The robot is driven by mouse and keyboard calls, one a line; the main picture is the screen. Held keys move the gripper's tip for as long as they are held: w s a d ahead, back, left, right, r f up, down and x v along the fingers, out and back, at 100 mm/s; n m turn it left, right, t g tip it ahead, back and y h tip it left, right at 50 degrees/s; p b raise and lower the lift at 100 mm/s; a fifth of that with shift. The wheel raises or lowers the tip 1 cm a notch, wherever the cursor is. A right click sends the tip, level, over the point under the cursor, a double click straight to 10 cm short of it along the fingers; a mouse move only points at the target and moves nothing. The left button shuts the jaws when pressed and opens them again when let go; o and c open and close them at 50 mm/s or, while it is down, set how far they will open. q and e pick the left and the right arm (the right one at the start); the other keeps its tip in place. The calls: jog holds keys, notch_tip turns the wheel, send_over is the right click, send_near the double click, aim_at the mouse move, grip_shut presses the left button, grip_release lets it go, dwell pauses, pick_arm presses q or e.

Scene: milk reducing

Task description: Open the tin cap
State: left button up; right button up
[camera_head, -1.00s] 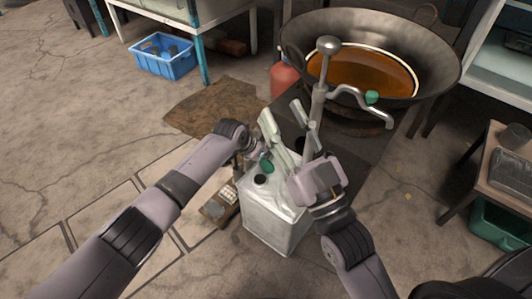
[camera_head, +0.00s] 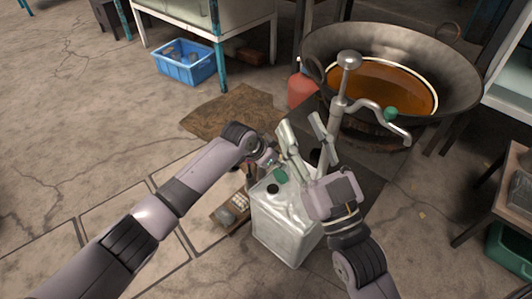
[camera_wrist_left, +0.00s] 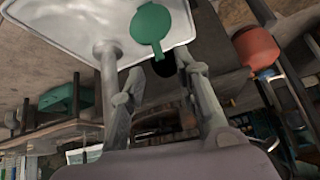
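The metal tin (camera_head: 287,228) stands upright on the floor in the middle of the head view. Its green cap (camera_head: 281,175) is on top, next to a small black round spot (camera_head: 272,188). In the left wrist view the cap (camera_wrist_left: 150,24) has a tab pointing toward my fingers. My left gripper (camera_head: 270,159) is at the tin's top edge beside the cap.
A large wok (camera_head: 455,75) of brown liquid is at the back. A red cylinder (camera_head: 302,90) stands beside it. A blue crate (camera_head: 186,65) is at back left. Floor at left is open.

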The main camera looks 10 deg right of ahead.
pick_arm(q)
jog(key=v, duration=0.8)
jog(key=shift+r, duration=0.2)
jog(key=shift+a, duration=0.1)
